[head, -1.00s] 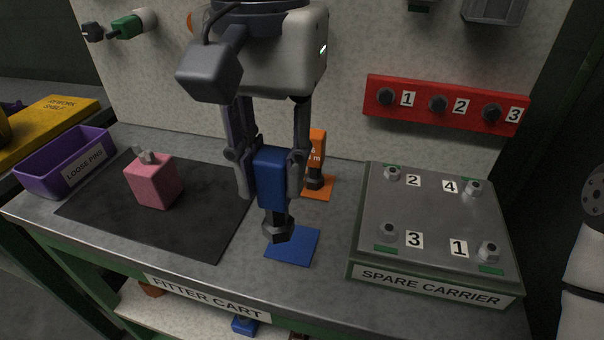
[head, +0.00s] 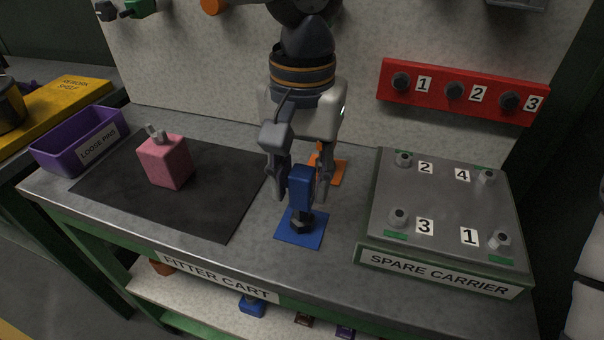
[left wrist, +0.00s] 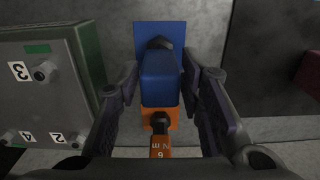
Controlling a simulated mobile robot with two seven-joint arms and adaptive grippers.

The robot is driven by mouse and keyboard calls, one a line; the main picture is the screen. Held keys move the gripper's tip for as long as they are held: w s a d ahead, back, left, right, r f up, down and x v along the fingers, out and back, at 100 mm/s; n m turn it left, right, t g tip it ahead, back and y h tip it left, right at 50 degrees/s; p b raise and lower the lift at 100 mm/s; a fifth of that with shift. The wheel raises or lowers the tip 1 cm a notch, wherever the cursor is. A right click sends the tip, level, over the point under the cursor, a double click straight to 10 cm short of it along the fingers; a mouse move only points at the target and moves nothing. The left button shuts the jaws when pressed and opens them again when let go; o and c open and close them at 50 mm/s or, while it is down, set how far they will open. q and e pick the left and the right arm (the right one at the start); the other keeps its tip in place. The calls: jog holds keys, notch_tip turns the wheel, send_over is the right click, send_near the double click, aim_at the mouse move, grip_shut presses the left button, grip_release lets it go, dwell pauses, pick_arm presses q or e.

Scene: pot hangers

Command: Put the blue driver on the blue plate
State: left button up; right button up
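The blue driver (head: 300,188) stands upright on the blue plate (head: 286,236), its dark nose down near the plate's middle. My left gripper (head: 302,190) is around the driver's blue body from above, one finger on each side. The fingers look spread, with a narrow gap to the body. In the left wrist view the blue driver (left wrist: 160,78) is between the two fingers (left wrist: 160,85), and the blue plate (left wrist: 147,32) shows beyond it. My right gripper is not in view.
An orange driver on an orange plate (head: 339,170) stands close behind the left gripper. The spare carrier (head: 440,215) is to the right. A pink block (head: 165,163) sits on the dark mat (head: 120,205), with a purple bin (head: 55,155) at left.

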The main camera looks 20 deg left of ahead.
pick_arm(q)
notch_tip(320, 180, up, 12)
jog(key=shift+r, duration=0.2)
dwell(0.4)
